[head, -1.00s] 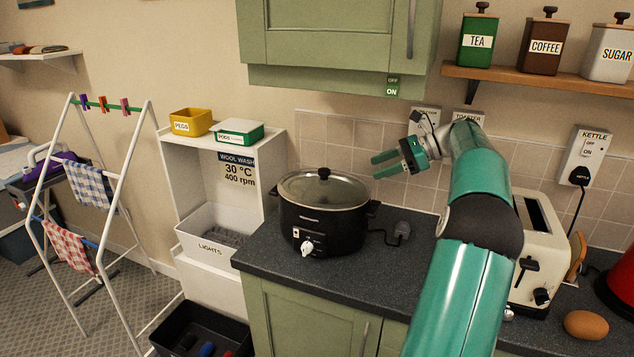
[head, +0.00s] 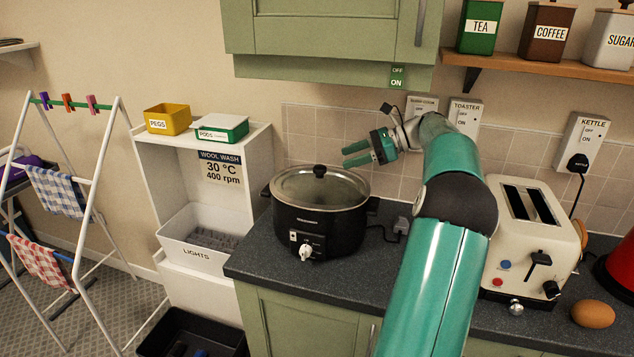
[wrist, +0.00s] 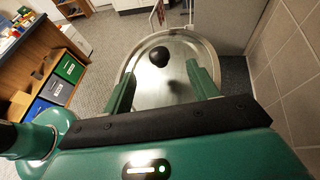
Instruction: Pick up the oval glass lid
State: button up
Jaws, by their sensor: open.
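The oval glass lid (head: 303,188) sits on the black slow cooker (head: 318,228) on the dark worktop. It has a metal rim and a black knob (head: 320,171) on top. My gripper (head: 349,154) is open and empty, to the right of the knob and a little higher. In the wrist view, the glass lid (wrist: 178,82) lies ahead of my gripper (wrist: 163,82), and the knob (wrist: 159,56) shows between the fingers but beyond their tips. The near part of the lid is hidden by my gripper's body.
The cream toaster (head: 523,243) and a brown egg (head: 593,313) are at the right. The green wall cupboard (head: 320,40) hangs above the cooker. White shelving (head: 264,170) stands left of the worktop, with a clothes airer (head: 85,230) further left.

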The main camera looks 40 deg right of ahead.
aim_at(325, 167)
jog(key=x, duration=0.9)
jog(key=shift+s+f, duration=0.2)
jog(key=shift+f, duration=0.05)
grip_shut()
